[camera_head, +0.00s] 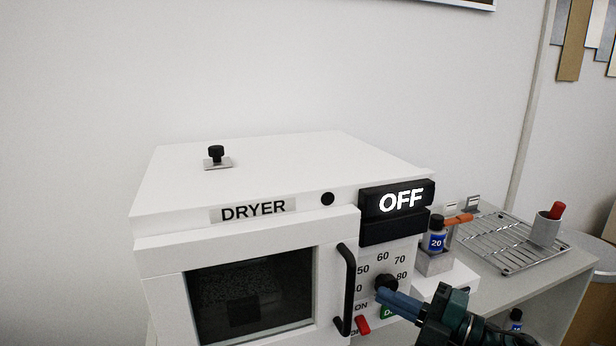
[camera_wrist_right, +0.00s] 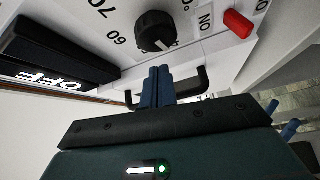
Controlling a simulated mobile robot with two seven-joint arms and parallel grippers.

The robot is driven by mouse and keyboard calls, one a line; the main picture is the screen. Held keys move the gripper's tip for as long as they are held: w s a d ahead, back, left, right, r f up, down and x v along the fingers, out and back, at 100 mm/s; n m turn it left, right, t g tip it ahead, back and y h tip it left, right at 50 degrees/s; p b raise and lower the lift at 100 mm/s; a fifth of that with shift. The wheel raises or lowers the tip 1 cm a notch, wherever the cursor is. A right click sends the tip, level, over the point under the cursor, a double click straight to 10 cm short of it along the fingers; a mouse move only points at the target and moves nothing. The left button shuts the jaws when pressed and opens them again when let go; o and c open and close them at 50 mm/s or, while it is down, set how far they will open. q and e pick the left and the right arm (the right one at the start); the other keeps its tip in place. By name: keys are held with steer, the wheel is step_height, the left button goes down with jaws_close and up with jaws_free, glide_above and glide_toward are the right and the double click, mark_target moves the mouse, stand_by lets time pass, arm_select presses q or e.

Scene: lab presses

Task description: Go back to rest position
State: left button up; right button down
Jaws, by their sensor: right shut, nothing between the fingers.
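My right gripper (camera_head: 381,294) comes in from the lower right in the head view, in front of the dryer's control panel. Its blue fingers are shut with nothing between them, and the tips are close to the black temperature knob (camera_head: 386,284); I cannot tell whether they touch in this view. In the right wrist view the fingers (camera_wrist_right: 157,72) show closed below the knob (camera_wrist_right: 156,31), with a small gap seen. The white dryer (camera_head: 290,165) has a black display (camera_head: 400,201) reading OFF. A red switch (camera_head: 363,325) sits below the knob. My left gripper is not in view.
The dryer's door has a dark window (camera_head: 250,302) and a black handle (camera_head: 346,290). To the right stand a blue-labelled bottle (camera_head: 437,236), a wire rack (camera_head: 505,242) and a cup with a red item (camera_head: 548,225).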

steer(key=s+f+m+h+p, duration=0.5)
steer(key=s+f+m+h, duration=0.7)
steer(key=s+f+m, duration=0.8)
steer(key=f+m, duration=0.1)
steer(key=m, duration=0.2)
steer(key=shift+d+f+m, duration=0.15)
steer(key=shift+f+m, duration=0.05)
steer(key=shift+m, duration=0.2)
